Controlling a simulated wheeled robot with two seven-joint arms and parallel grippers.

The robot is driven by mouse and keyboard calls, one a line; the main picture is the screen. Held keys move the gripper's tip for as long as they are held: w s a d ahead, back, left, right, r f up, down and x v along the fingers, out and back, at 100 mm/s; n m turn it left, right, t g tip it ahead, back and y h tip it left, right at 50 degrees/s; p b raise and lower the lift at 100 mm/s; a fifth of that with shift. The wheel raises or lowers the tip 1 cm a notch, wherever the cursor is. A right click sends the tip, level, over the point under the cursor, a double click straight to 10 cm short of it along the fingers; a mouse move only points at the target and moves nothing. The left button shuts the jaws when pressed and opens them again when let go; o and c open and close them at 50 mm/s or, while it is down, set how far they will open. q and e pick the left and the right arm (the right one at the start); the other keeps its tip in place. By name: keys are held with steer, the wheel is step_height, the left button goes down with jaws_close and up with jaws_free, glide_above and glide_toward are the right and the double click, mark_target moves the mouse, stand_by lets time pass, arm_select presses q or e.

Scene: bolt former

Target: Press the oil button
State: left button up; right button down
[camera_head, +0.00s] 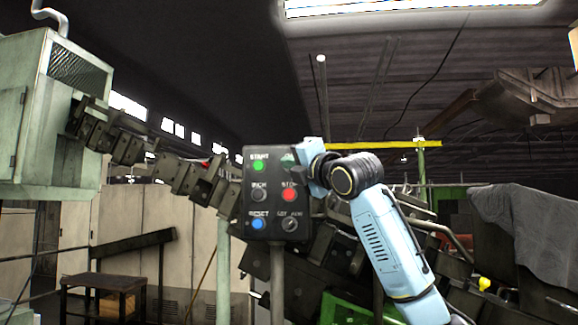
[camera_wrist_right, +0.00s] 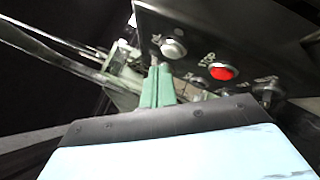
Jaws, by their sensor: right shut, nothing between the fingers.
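A dark control panel (camera_head: 273,222) on a post holds labelled buttons and a key switch. In the right wrist view, a pale grey round button (camera_wrist_right: 173,48) is at the end of the row with the red stop button (camera_wrist_right: 222,72); by its place it is the oil button. My right gripper (camera_head: 288,160) is at the panel's upper right corner and hides that button in the head view. Its green fingers (camera_wrist_right: 160,68) are shut and empty, with their tips close below the grey button; I cannot tell whether they touch. My left gripper is not in view.
The green start button (camera_head: 258,165), black inch button (camera_head: 259,194), blue reset button (camera_head: 257,224) and key switch (camera_head: 290,222) are close by on the panel. A dark jointed chain of parts (camera_head: 185,175) runs left to a pale green cabinet (camera_head: 22,115). Machinery stands behind the panel.

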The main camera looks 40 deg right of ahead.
steer(key=shift+w+d, duration=0.25)
steer(key=shift+d, duration=0.1)
steer(key=shift+w+d, duration=0.3)
steer(key=shift+d, duration=0.05)
stand_by(1.0)
steer(key=shift+s+a, duration=0.55)
steer(key=shift+a, duration=0.1)
steer(key=shift+a, duration=0.1)
steer(key=s+a, duration=0.1)
steer(key=a, duration=0.1)
steer(key=s+a, duration=0.1)
steer(key=s, duration=0.1)
steer(key=shift+a, duration=0.4)
stand_by(0.9)
